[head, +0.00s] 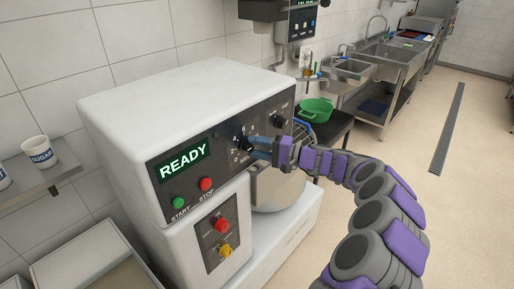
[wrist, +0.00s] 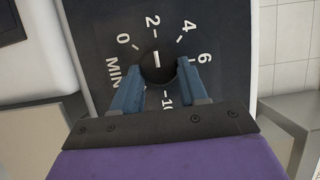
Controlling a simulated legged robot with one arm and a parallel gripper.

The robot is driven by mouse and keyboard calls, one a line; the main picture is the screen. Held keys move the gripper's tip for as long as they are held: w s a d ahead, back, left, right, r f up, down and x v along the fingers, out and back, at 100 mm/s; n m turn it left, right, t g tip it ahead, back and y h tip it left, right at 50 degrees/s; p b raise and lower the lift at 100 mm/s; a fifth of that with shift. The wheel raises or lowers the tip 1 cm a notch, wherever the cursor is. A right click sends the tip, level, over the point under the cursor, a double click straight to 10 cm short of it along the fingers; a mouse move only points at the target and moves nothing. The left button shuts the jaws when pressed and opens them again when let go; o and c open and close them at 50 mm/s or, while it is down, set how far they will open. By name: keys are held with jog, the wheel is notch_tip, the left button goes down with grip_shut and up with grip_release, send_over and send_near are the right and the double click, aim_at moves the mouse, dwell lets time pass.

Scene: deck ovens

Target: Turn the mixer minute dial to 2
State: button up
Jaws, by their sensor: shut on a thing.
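The white mixer (head: 190,95) has a dark control panel with a green READY display (head: 183,163). Its black minute dial (wrist: 158,68) sits in the middle of the wrist view, ringed by white marks: MIN, 0, 2, 4, 6 and 10. The dial's white pointer line stands nearly straight up in that view, toward the 2. My gripper (wrist: 158,72) is shut on the dial, one blue finger at each side. In the head view, my gripper (head: 255,147) reaches the panel from the right and partly hides the dial (head: 244,143).
Green start (head: 179,203) and red stop (head: 206,184) buttons are at lower left. The steel bowl (head: 280,188) is below my gripper. A green colander (head: 315,109) stands behind; open floor lies right.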

jog(key=o, duration=0.7)
jog(key=shift+s+a+f, duration=0.1)
jog(key=shift+f, duration=0.2)
jog(key=shift+c, duration=0.2)
jog(key=o, duration=0.4)
jog(key=shift+r, duration=0.2)
jog(key=p+v, duration=0.3)
jog(key=v, duration=1.4)
jog(key=shift+d+p, duration=0.35)
